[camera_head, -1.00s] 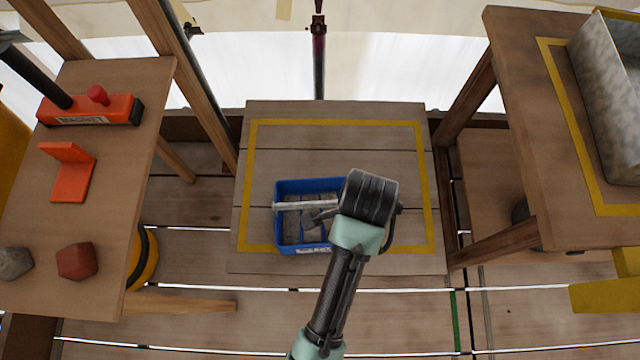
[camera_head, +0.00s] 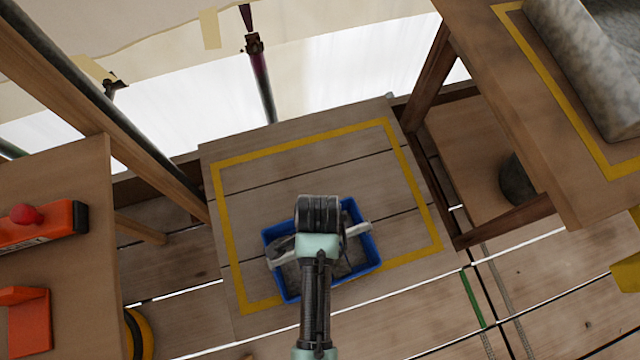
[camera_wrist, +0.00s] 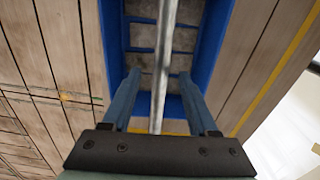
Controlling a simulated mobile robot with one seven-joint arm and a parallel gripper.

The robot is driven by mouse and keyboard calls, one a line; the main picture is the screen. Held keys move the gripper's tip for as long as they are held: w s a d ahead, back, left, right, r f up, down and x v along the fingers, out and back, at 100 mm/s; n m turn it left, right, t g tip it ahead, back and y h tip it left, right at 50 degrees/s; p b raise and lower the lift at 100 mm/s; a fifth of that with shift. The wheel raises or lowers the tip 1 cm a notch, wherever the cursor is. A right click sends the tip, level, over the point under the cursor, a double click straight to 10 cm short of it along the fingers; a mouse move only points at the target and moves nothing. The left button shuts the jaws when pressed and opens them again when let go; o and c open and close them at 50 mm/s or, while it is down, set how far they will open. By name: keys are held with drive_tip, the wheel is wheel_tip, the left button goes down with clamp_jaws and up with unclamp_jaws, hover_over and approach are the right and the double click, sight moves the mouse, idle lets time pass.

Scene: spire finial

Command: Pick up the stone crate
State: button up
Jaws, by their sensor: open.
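The stone crate (camera_head: 366,231) is a blue open box with grey stone pieces inside, standing on the wooden platform within a yellow taped outline. A pale bar handle (camera_head: 357,229) spans its top. In the wrist view the handle (camera_wrist: 166,60) runs lengthwise between the two fingers of my gripper (camera_wrist: 160,84), with a finger on each side of it. The gripper is open, and the crate's blue walls (camera_wrist: 214,45) show below and beyond it. In the head view my wrist hides the middle of the crate and the fingertips.
A left table (camera_head: 75,210) holds an orange magnet tool (camera_head: 45,228) and an orange bracket (camera_head: 25,310). A right table (camera_head: 530,110) carries a curved grey stone piece (camera_head: 575,65). The taped platform (camera_head: 300,160) is clear behind the crate.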

drive_tip(key=f, duration=0.2)
drive_tip(key=f+b, duration=0.2)
drive_tip(key=f, duration=0.1)
drive_tip(key=shift+w+d+f, duration=0.15)
drive_tip(key=shift+d+f, duration=0.1)
drive_tip(key=shift+f, duration=0.1)
clamp_jaws()
drive_tip(key=shift+r, duration=0.1)
idle(1.1)
